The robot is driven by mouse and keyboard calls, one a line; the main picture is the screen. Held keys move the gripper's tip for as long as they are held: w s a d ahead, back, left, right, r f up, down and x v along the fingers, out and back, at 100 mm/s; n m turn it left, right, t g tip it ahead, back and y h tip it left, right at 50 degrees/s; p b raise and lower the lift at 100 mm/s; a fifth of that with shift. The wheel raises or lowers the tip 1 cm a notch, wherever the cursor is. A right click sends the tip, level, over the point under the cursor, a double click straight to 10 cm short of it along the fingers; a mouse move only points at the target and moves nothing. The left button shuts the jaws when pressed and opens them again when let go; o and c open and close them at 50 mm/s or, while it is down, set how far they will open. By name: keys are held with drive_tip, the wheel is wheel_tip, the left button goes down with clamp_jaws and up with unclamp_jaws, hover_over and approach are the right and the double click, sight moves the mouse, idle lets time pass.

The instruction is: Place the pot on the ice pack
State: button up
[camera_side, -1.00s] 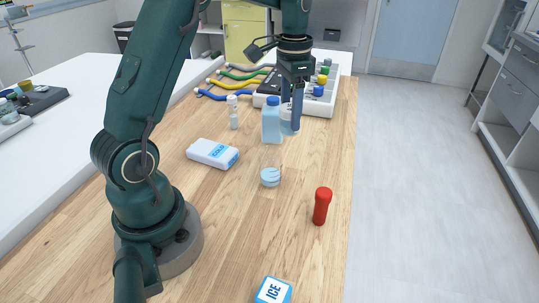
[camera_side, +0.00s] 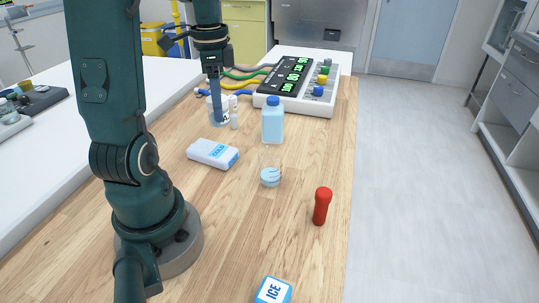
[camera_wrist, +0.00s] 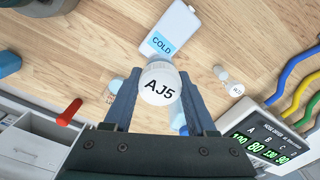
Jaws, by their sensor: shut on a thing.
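My gripper (camera_wrist: 157,88) is shut on a white pot (camera_wrist: 160,84) marked AJ5, which sits between the two fingers. In the side view my gripper (camera_side: 216,100) and the pot (camera_side: 218,116) are behind the COLD pack; the pot's height above the table is hard to judge. A flat white pack (camera_side: 213,152) with a blue COLD end lies on the table, apart from the pot; it also shows beyond the pot in the wrist view (camera_wrist: 172,25). A second pack (camera_side: 272,291), blue and white and marked ICE, lies at the bottom edge, partly cut off.
A blue bottle (camera_side: 272,124), a small clear jar (camera_side: 270,175) and a red bottle-like thing (camera_side: 322,206) stand on the table. A small white vial (camera_side: 233,111) is close beside the pot. A display device (camera_side: 300,92) with coloured cables is at the back.

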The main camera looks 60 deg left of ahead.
wheel_tip(320, 180, down, 8)
drive_tip(key=shift+r, duration=0.25)
drive_tip(key=shift+s, duration=0.1)
drive_tip(key=o, duration=1.4)
drive_tip(key=shift+f, duration=0.15)
drive_tip(key=shift+a, duration=0.1)
